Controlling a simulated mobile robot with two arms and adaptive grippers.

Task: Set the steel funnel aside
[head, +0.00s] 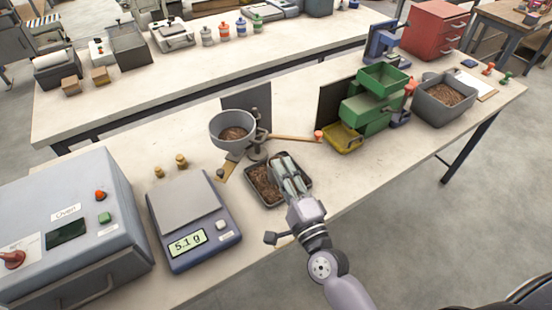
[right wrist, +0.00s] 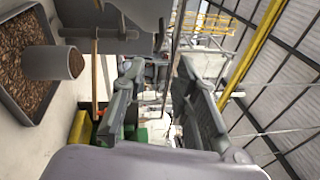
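I cannot single out the steel funnel with certainty. The most funnel-like thing is a round grey hopper (head: 232,128) on a stand, with brown pellets inside. A wooden handle (head: 295,138) with an orange end reaches out from its stand. My right gripper (head: 284,163) is over a dark tray of brown pellets (head: 264,203) and hides part of it. In the right wrist view the gripper's fingers (right wrist: 165,105) are apart with nothing between them. That view also shows a grey cylindrical cup (right wrist: 48,63) filled with brown pellets, by the tray. My left gripper is out of view.
A scale (head: 190,212) reading 5.1 g and a grey oven (head: 72,225) stand left. Green bins (head: 368,108), a yellow tray (head: 345,138) and a grey pellet bin (head: 445,105) stand right. The bench (head: 375,168) is bare at its front right.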

